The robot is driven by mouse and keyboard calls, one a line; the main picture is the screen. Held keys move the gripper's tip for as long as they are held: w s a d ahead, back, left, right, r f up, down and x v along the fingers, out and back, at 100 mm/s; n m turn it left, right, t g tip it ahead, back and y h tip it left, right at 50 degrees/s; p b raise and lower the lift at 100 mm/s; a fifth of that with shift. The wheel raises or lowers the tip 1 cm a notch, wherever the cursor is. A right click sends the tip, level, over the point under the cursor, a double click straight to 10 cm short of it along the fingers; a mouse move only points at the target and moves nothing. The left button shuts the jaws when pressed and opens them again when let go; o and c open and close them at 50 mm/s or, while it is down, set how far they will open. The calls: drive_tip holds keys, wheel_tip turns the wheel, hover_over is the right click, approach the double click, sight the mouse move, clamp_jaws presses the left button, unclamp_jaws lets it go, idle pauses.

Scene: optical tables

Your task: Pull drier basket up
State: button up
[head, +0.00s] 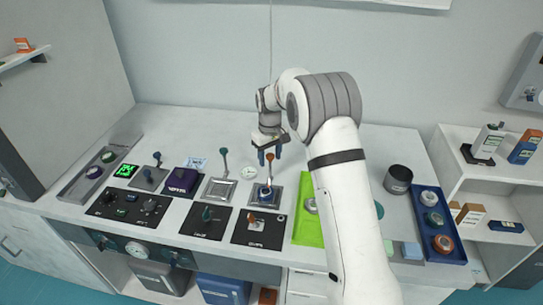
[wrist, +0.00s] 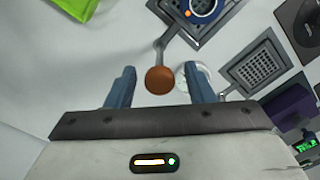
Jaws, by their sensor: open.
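A square metal fixture (head: 265,196) with a blue ring inside stands on the table; it also shows at the top of the wrist view (wrist: 210,24). A thin handle rises from it to an orange-brown round knob (wrist: 160,80). My gripper (head: 270,155) is open above this fixture. In the wrist view the knob appears between the two blue fingers, near their tips, with space on both sides. I cannot tell whether it is at fingertip depth. A second square fixture with a perforated grid (wrist: 250,71) has a teal-knobbed handle (head: 223,158). No label shows which one is the drier basket.
Black control panels (head: 205,221) line the table's front. A lime-green mat (head: 308,232) lies right of the ringed fixture. A purple box (head: 182,180) stands to the left. A dark cup (head: 398,179) and a blue tray (head: 421,208) are at right. The table behind the fixtures is mostly clear.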

wheel_tip(320, 180, up, 8)
drive_tip(key=shift+f+b, duration=0.15)
drive_tip(key=shift+b, duration=0.45)
drive_tip(key=shift+s+d+r, duration=0.1)
drive_tip(key=shift+r, duration=0.1)
drive_tip(key=s+d+r+m+t, duration=0.1)
drive_tip(key=s+d+r+m, duration=0.1)
drive_tip(key=s+d+r, duration=0.5)
drive_tip(key=s+d+r+m+t, duration=0.1)
drive_tip(key=s+d+r, duration=0.15)
drive_tip(key=s, duration=0.75)
drive_tip(key=s+d+f+m, duration=0.1)
drive_tip(key=s+d+m, duration=0.1)
drive_tip(key=s, duration=0.8)
drive_tip(key=s+d+f+m+t, duration=0.1)
drive_tip(key=s+d, duration=0.1)
drive_tip(key=s, duration=0.8)
drive_tip(key=shift+s+d+f+m, duration=0.15)
drive_tip(key=shift+d+f+m, duration=0.2)
drive_tip(key=shift+f+m, duration=0.05)
